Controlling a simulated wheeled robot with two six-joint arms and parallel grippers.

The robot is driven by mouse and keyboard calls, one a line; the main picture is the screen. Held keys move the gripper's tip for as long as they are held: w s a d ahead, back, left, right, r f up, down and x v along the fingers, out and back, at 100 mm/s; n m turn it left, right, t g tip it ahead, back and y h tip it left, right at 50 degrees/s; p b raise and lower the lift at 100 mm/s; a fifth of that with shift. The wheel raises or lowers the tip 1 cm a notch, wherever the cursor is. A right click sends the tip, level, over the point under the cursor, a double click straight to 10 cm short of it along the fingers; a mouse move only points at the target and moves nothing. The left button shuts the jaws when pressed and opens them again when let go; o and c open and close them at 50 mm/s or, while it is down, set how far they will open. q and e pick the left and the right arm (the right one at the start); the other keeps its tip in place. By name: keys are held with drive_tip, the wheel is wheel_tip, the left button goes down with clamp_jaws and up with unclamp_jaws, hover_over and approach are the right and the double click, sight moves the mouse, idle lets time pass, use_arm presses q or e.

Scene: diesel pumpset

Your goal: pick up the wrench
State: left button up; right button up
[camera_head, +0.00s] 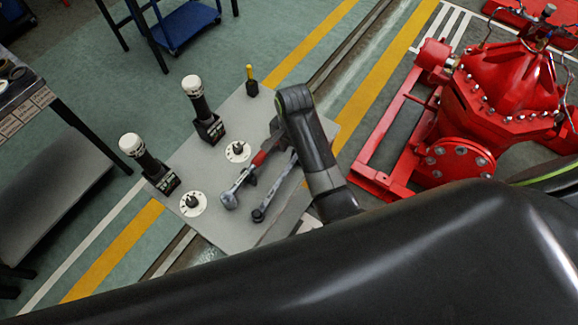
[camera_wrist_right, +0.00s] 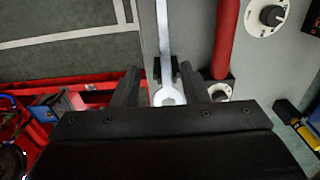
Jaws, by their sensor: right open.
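The wrench (camera_head: 274,188) is a long silver tool lying slantwise on the grey tabletop (camera_head: 228,152) in the head view. Its upper end is hidden beside my arm. In the right wrist view, the wrench (camera_wrist_right: 164,35) runs down from the top edge, and its pale ring end (camera_wrist_right: 168,97) shows between the fingers. My right gripper (camera_wrist_right: 160,85) is open, with a finger on each side of the wrench end and no visible grip on it. In the head view, my arm largely hides this gripper. My left gripper does not show.
White dials (camera_head: 193,203) and two black posts with white tops (camera_head: 135,147) stand on the left. A red pump (camera_head: 500,90) stands at right.

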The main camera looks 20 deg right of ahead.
sight(290, 164)
wheel_tip(290, 164, down, 3)
drive_tip(key=shift+f, duration=0.15)
drive_tip(key=shift+w+a+f+p, duration=0.15)
drive_tip(key=shift+f+p, duration=0.25)
drive_tip(key=shift+f, duration=1)
drive_tip(key=shift+w+a+f+p, duration=0.1)
drive_tip(key=shift+f+p, duration=0.25)
drive_tip(key=shift+f, duration=1.05)
drive_tip(key=shift+c, duration=0.4)
clamp_jaws()
